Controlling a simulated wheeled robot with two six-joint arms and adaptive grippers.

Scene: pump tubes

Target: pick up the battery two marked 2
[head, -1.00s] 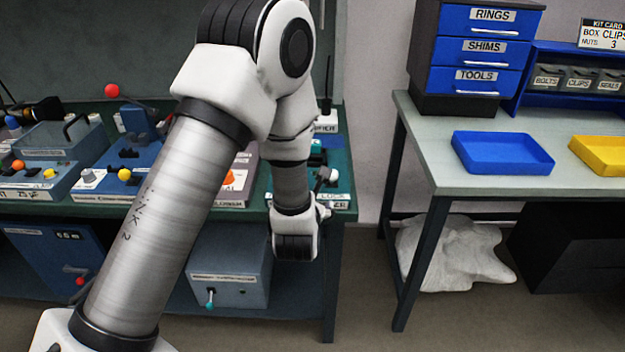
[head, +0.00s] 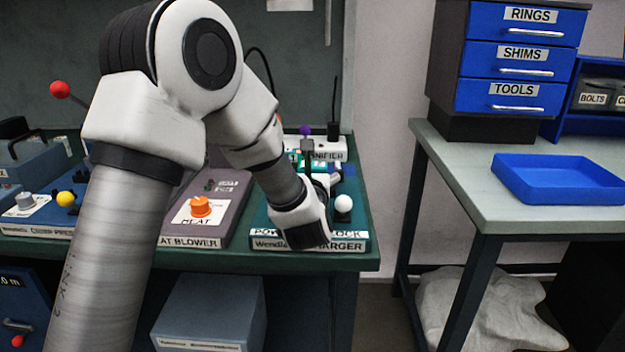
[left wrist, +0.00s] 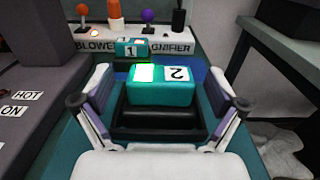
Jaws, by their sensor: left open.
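The battery marked 2 (left wrist: 160,86) is a teal block with a white label on top, in the left wrist view's middle. It sits at the far end of a dark slotted holder (left wrist: 158,130) on the charger. My left gripper (left wrist: 160,103) is open, with one finger on each side of the battery and visible gaps between. In the head view my left gripper (head: 322,184) is over the charger (head: 355,236) and hides most of battery 2. A teal battery marked 1 (left wrist: 131,48) sits farther back. My right gripper is not in view.
A heat blower (head: 225,215) with an orange knob is left of the charger. A magnifier box (head: 325,149) stands behind, and a white ball knob (head: 343,203) is just right of my gripper. A side table with a blue tray (head: 555,185) is farther right.

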